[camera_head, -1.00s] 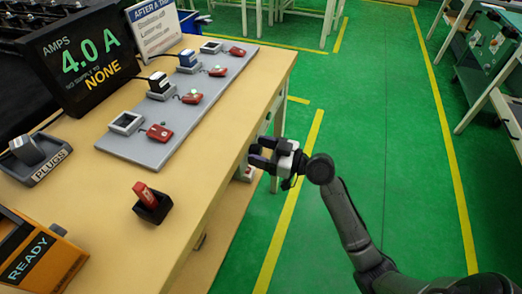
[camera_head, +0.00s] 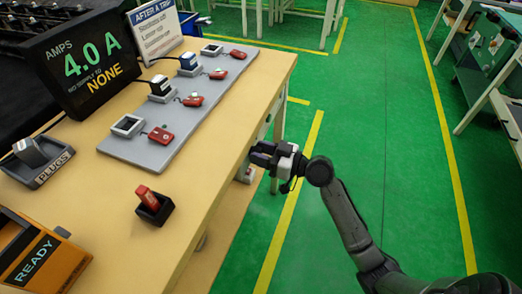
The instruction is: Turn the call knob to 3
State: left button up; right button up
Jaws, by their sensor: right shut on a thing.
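My right gripper (camera_head: 258,154) is at the front side of the wooden bench (camera_head: 215,165), just below its top edge. Its dark fingers point left toward the bench front and are closed together on something small there. The call knob itself does not show clearly; the fingers and the bench edge hide that spot, and its number cannot be read. A small pale part (camera_head: 247,174) shows on the bench front just below the fingers. My left gripper is not in view.
Green floor (camera_head: 400,150) right is open.

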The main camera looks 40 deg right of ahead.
jog(key=shift+r+m+p, duration=0.2)
jog(key=shift+m+p, duration=1)
jog(key=m+p, duration=0.2)
jog(key=m, duration=0.1)
jog(key=shift+d+m+p, duration=0.1)
jog(key=shift+m+p, duration=0.2)
jog(key=shift+m, duration=0.1)
jog(key=m+p, duration=0.3)
jog(key=m, duration=0.2)
jog(key=shift+f, duration=0.2)
jog(key=shift+f+m+p, duration=0.1)
jog(key=shift+m+p, duration=0.8)
jog(key=shift+m, duration=0.9)
jog(key=o, duration=0.9)
jog(key=shift+w, duration=0.1)
